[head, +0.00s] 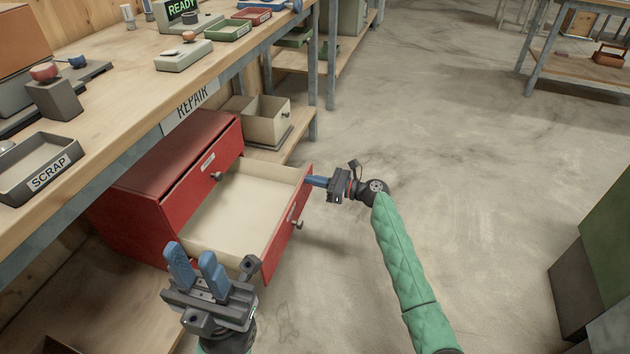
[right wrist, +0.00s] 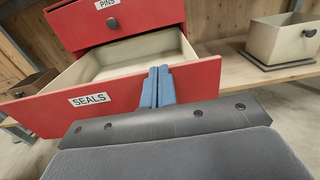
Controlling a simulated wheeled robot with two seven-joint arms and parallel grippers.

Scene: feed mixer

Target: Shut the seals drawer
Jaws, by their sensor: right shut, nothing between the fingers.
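The seals drawer (head: 235,212) is the lower drawer of a red cabinet (head: 150,190) under the bench, pulled well out and empty. Its red front with the SEALS label (right wrist: 89,99) shows in the right wrist view. A dark knob (head: 299,225) is on the front. My right gripper (head: 312,181) is shut and empty, its blue fingers at the drawer front near its far end; they look to be touching or very close in the right wrist view (right wrist: 157,88). My left gripper (head: 193,265) is open and empty, in front of the drawer's near side.
The upper drawer, labelled PINS (right wrist: 107,4), is closed. A beige bin (head: 257,117) stands on the lower shelf beyond the cabinet. The bench (head: 120,125) overhangs the cabinet.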

